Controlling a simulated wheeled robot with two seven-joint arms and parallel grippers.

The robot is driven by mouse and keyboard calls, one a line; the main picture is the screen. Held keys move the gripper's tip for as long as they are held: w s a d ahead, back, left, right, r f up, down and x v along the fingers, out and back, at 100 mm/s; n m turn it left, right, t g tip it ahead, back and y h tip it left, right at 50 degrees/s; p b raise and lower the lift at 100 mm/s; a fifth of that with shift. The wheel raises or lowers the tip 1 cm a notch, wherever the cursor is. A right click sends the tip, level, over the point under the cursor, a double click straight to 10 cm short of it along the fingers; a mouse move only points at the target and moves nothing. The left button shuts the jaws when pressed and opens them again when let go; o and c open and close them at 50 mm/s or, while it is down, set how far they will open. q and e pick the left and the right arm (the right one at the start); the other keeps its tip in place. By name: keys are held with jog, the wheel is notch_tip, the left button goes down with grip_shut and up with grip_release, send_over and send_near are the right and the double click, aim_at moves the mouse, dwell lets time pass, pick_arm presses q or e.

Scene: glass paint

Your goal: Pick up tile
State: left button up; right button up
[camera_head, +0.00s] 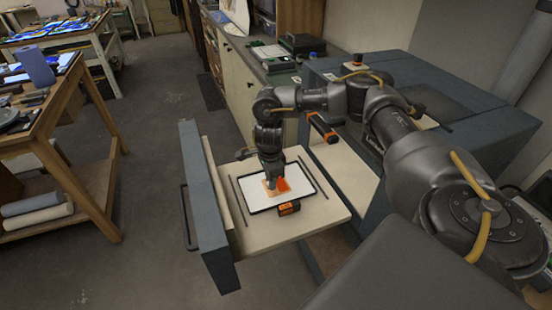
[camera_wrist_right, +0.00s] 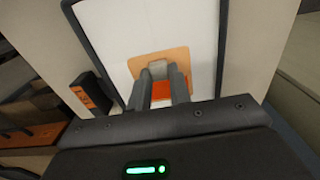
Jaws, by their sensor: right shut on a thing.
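A white tray (camera_head: 238,200) with a dark rim lies on the pulled-out drawer. On its white surface is a flat peach-tan tile (camera_head: 267,184) with a bright orange patch (camera_head: 284,185) beside it. In the right wrist view the tan tile (camera_wrist_right: 179,53) shows beyond my fingers, with a small grey block (camera_wrist_right: 158,69) at its near part and the orange area (camera_wrist_right: 172,90) between the fingers. My right gripper (camera_head: 272,180) points down over the tray and is shut on the tile; the exact grip is partly hidden by the fingers. My left gripper is not in view.
The open drawer (camera_head: 325,208) has a dark grey front (camera_head: 203,200) to the left. A black-and-orange device (camera_head: 289,208) sits at the tray's near edge. A grey cabinet (camera_head: 465,135) stands to the right. A wooden workbench (camera_head: 60,125) is at far left, with open floor between.

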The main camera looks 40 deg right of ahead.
grip_shut()
jog(key=shift+r, duration=0.55)
jog(key=shift+a+r+b, duration=0.2)
jog(key=shift+r+b, duration=0.15)
jog(key=shift+r, duration=0.9)
jog(key=s+a+r+p, duration=0.1)
jog(key=s+a+r, duration=0.8)
jog(key=r, duration=0.3)
jog(key=shift+a+r, duration=0.2)
jog(key=shift+a, duration=0.5)
